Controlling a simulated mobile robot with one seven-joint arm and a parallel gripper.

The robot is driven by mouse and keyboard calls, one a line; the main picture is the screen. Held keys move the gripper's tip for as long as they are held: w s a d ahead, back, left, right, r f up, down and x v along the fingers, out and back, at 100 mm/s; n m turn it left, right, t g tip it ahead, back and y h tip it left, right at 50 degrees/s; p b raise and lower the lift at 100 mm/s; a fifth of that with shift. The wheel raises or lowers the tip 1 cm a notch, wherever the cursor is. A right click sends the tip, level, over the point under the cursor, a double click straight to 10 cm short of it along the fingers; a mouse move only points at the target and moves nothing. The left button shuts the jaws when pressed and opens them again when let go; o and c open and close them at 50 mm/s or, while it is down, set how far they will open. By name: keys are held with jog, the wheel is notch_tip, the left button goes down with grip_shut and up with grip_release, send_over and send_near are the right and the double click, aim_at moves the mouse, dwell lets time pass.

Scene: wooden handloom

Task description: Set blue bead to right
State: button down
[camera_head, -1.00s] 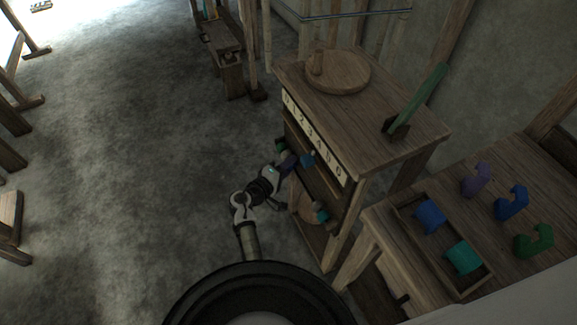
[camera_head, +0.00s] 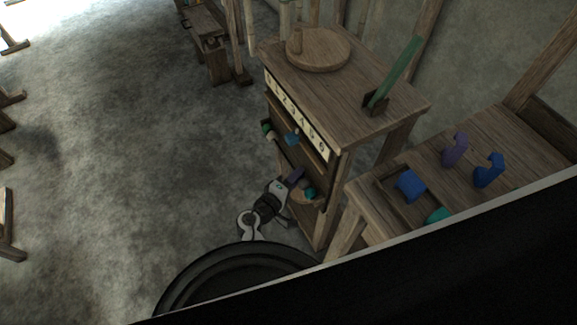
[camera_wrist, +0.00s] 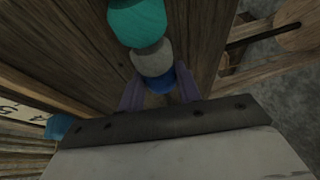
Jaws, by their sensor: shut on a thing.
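A dark blue bead (camera_wrist: 160,80) sits between the two purple fingers of my gripper (camera_wrist: 160,98) in the wrist view, and the gripper is shut on it. A beige bead (camera_wrist: 152,58) appears right against it, with a teal bead (camera_wrist: 138,22) beyond. The head view shows my gripper (camera_head: 296,176) low at the front of the wooden cabinet, beside the teal bead (camera_head: 310,193); the held bead is hidden there. Another blue piece (camera_head: 292,139) is higher up, below the number strip (camera_head: 297,117); a blue piece also shows at the wrist view's left edge (camera_wrist: 60,127).
A green and pale piece (camera_head: 268,130) is at the cabinet's left end. The cabinet top (camera_head: 345,92) bears a round board (camera_head: 320,50) and a green upright bar (camera_head: 398,72). A side table at right holds a tray (camera_head: 378,191) and coloured hooked pieces. Open floor lies left.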

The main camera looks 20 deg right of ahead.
jog(key=shift+s+f, duration=0.1)
jog(key=shift+s, duration=0.15)
jog(key=c, duration=1)
grip_release()
jog(key=shift+o, duration=0.2)
jog(key=shift+a, duration=0.15)
